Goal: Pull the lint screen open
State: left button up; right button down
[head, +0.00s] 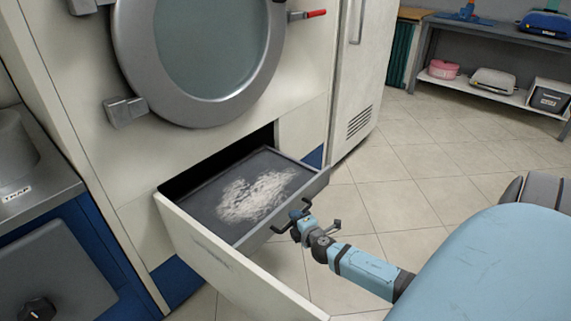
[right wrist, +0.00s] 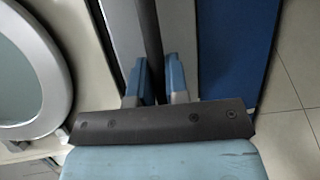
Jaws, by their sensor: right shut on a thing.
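The lint screen (head: 202,199) is a dark, shallow drawer-like tray standing out of the lower front of the white machine in the head view. Pale lint (head: 256,196) lies in a heap on it. Its dark bar handle (head: 279,229) is on the front edge. My right gripper (head: 300,229) is at this handle. In the right wrist view my right gripper (right wrist: 155,75) has its two blue fingers on either side of a dark bar (right wrist: 150,40), shut on it. The fingertips are partly hidden in the head view. My left gripper is not in view.
A cream panel (head: 215,255) stands swung out beside the screen, at front left. The round glass door (head: 208,45) is above. A grey counter (head: 30,165) is at left. A shelf unit (head: 480,88) stands at back right. Tiled floor (head: 430,150) is open at right.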

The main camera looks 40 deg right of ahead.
jog(key=shift+s+f, duration=0.1)
jog(key=shift+s, duration=0.2)
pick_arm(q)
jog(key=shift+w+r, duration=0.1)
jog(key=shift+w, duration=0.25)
pick_arm(e)
jog(key=c, duration=1.1)
grip_release()
jog(key=shift+c, duration=0.2)
jog(key=shift+s, duration=0.1)
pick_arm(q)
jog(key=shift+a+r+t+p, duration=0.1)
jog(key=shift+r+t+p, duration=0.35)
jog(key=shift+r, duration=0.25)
pick_arm(e)
jog(key=v, duration=1.3)
jog(key=shift+s+a, duration=0.15)
jog(key=shift+s, duration=0.2)
